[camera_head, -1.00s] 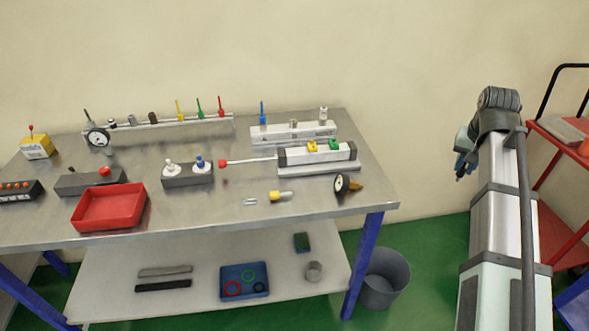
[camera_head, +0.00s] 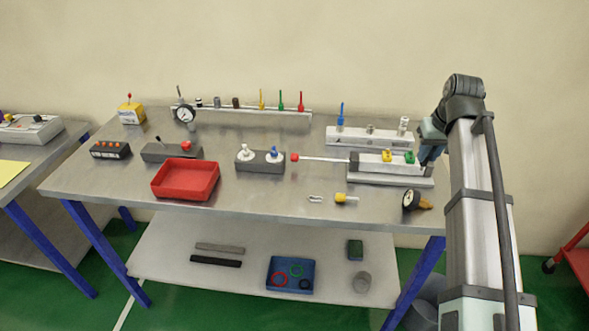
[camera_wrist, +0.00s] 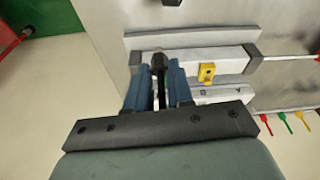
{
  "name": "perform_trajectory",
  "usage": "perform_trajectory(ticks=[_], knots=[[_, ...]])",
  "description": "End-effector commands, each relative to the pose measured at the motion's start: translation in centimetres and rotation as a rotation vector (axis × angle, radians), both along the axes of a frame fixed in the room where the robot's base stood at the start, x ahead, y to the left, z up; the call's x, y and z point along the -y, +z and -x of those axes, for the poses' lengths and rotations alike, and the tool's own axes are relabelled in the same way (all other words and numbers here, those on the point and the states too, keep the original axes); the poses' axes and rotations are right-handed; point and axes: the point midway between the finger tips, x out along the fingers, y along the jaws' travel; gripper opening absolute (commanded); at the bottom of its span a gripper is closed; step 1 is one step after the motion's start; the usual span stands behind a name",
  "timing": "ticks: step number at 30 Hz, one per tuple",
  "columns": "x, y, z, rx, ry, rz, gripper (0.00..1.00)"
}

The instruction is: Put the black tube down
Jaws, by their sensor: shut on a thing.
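My gripper (camera_wrist: 159,82), with blue-grey fingers, is shut on a short black piece, the black tube (camera_wrist: 157,60), whose dark end shows between the fingertips in the wrist view. In the head view my gripper (camera_head: 431,148) is at the right end of the silver cylinder block (camera_head: 380,170). The tube cannot be made out there. The block carries a yellow fitting (camera_head: 387,155) and a green fitting (camera_head: 409,157). In the wrist view the yellow fitting (camera_wrist: 207,72) is just right of my fingers, and the green one is hidden. I cannot tell whether the tube touches the block.
Behind the block is a silver rail (camera_head: 385,139) with an upright blue stick. A red tray (camera_head: 185,180) stands left. Bare bench top (camera_head: 260,205) lies in front of the block.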

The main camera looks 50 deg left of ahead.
Motion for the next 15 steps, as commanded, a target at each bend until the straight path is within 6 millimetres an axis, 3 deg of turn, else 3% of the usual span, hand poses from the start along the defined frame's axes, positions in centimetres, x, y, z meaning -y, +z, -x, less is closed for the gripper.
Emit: perform_trajectory(ticks=[3,15], knots=[[-4.4,0.3,2.2,0.000,0.107,0.000,0.00],[-17.3,1.0,11.6,-0.001,0.460,0.000,0.00]])
